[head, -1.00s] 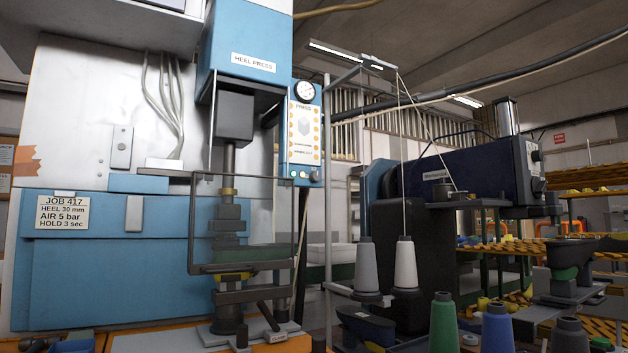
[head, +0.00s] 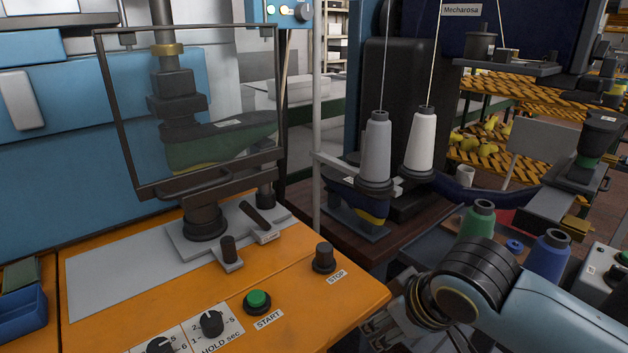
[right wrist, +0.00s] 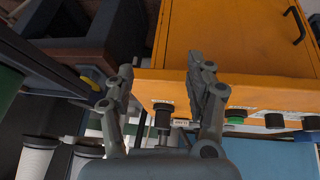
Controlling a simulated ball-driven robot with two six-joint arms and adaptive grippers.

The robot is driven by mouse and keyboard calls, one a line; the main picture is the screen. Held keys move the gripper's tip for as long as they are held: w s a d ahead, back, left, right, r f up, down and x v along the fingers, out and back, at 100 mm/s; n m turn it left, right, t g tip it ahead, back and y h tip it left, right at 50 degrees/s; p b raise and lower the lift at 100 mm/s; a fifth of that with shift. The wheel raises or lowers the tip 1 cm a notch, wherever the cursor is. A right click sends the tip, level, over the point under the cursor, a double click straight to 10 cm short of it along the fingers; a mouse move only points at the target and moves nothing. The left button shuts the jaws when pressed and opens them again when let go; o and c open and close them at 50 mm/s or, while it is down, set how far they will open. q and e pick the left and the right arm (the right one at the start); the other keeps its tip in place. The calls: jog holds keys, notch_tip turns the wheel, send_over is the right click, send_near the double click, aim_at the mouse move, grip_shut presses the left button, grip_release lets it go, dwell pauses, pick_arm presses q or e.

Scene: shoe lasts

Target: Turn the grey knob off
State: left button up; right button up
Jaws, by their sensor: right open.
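On the orange table of the press are two dark dials by the HOLD sec plate, one at the right (head: 212,323) and one at the left (head: 160,346). A green START button (head: 257,301) and a dark grey STOP knob (head: 324,258) stand to their right. A small light grey knob (head: 303,12) shows on the press panel above. I cannot tell for sure which is the grey knob. My right gripper (head: 400,318) is open at the table's right edge. In the right wrist view, the STOP knob (right wrist: 163,116) appears between the open fingers (right wrist: 160,66), apart from them. My left gripper is out of view.
A framed clear guard (head: 202,190) stands before the press ram. Thread cones (head: 421,140) and spools, green (head: 478,219) and blue (head: 552,257), stand at the right near my right arm. A blue bin (head: 22,312) sits at the far left. The plate's left part is clear.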

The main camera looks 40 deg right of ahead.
jog(key=w+r+t+p, duration=0.15)
jog(key=w+r, duration=0.25)
jog(key=r, duration=0.6)
jog(key=t+y, duration=0.3)
jog(key=t, duration=0.8)
send_near(308, 11)
jog(key=w, duration=0.3)
jog(key=w+p, duration=0.1)
jog(key=w, duration=0.1)
jog(key=w+p, duration=0.1)
jog(key=w, duration=0.2)
jog(key=shift+w+a+r, duration=0.1)
jog(key=shift+w+a, duration=0.25)
jog(key=shift+w, duration=0.05)
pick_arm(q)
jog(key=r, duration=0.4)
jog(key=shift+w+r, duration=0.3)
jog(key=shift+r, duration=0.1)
pick_arm(e)
jog(key=shift+n, duration=0.3)
grip_shut()
